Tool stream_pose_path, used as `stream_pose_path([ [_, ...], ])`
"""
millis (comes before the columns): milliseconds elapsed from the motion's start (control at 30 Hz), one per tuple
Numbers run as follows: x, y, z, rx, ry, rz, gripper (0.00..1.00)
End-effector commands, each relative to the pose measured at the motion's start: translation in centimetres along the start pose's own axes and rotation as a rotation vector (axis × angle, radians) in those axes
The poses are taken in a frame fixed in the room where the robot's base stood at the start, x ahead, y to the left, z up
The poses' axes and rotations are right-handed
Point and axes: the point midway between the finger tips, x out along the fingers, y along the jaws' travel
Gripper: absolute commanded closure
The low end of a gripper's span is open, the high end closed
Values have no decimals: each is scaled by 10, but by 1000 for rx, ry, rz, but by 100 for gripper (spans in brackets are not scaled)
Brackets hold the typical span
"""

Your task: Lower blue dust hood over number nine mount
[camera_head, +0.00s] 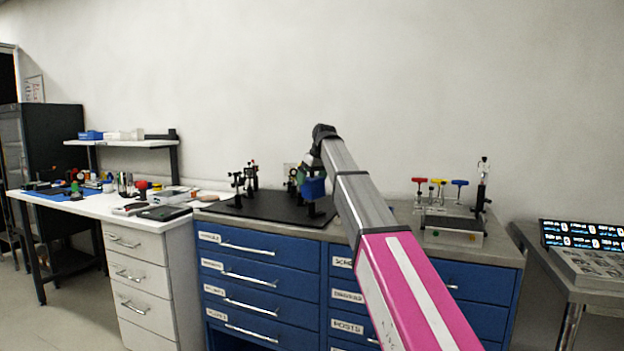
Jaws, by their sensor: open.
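A blue dust hood (313,188) shows just left of my arm, above the black breadboard (265,208) on the blue drawer bench. A dark post or base shows under it; whether the hood is seated on a mount there I cannot tell. My gripper (306,172) is open, small and dark, right at the top of the hood; whether its fingers touch the hood is unclear. Dark optical mounts (245,178) stand on the left of the board. No number nine can be read on any mount, and my arm covers part of the board's right side.
A rack of red, yellow and blue T-handled tools (440,190) and a grey metal box (452,232) stand on the right of the bench. A white side bench (100,207) with clutter adjoins at left. A tablet display (583,235) is at far right.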

Motion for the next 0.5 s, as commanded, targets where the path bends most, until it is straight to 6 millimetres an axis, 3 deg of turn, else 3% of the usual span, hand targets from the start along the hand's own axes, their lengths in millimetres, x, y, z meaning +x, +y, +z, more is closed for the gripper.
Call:
stream_pose_path([
  [167,-13,0,0,0,1,0,0],
  [500,-75,0,-1,0,2,1,0],
])
